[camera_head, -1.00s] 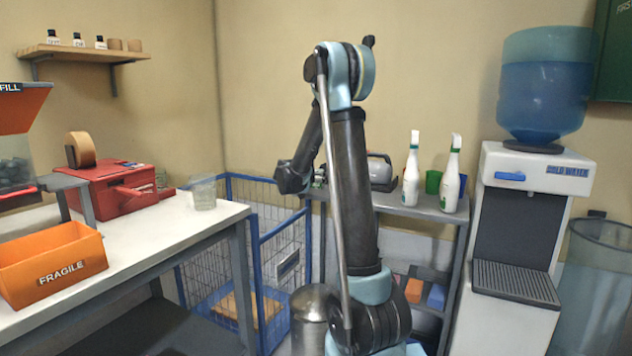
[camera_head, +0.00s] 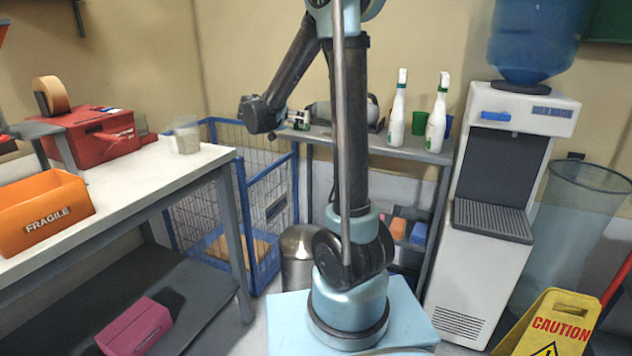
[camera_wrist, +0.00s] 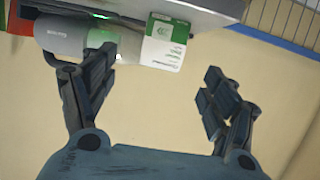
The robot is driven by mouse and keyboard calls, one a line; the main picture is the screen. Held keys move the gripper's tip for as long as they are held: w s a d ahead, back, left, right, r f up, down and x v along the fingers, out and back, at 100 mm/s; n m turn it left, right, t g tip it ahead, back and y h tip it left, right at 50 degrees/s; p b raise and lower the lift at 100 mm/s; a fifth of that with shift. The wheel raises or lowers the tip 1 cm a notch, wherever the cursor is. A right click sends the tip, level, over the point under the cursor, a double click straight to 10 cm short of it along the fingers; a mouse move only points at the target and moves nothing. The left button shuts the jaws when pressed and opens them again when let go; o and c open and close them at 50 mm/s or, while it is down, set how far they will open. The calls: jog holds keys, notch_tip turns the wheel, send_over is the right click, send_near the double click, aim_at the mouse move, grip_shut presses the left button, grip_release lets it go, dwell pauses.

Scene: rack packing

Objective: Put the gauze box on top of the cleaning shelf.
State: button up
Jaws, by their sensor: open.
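The gauze box, a small white box with green markings (camera_wrist: 166,42), appears to stand on top of the cleaning shelf (camera_head: 424,155), at its left end. It also shows small beside my wrist in the head view (camera_head: 298,119). The shelf top runs along the upper edge of the wrist view (camera_wrist: 222,8), which looks upside down. My gripper (camera_wrist: 150,80) is open and empty, its fingers spread apart. The box lies beyond the fingertips, with no visible grip on it. The fingers are hard to make out in the head view.
A grey cylindrical item (camera_wrist: 62,38) lies beside the box. Two white spray bottles (camera_head: 437,115) and green cups stand farther right on the shelf. A blue wire cage (camera_head: 243,205) and metal bin (camera_head: 298,257) stand left of the shelf, a water dispenser (camera_head: 500,190) right.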

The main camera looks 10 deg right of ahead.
jog(key=s+d+f+n+g+y, duration=0.15)
jog(key=s+d, duration=0.25)
jog(key=s, duration=0.4)
jog(key=s+d+f+g, duration=0.3)
jog(key=s, duration=0.5)
jog(key=s+d+f+n+g+y, duration=0.1)
jog(key=s+d+f+g, duration=0.1)
jog(key=s+d, duration=0.35)
jog(key=s+a+f+n+g+y, duration=0.1)
jog(key=s+f, duration=0.5)
jog(key=s, duration=0.6)
jog(key=s+a+f+n+g+y, duration=0.2)
jog(key=s+a+f+n+y, duration=0.2)
jog(key=s, duration=0.9)
jog(key=shift+a+f+y, duration=0.45)
jog(key=shift+a+f, duration=0.3)
jog(key=shift+f, duration=0.15)
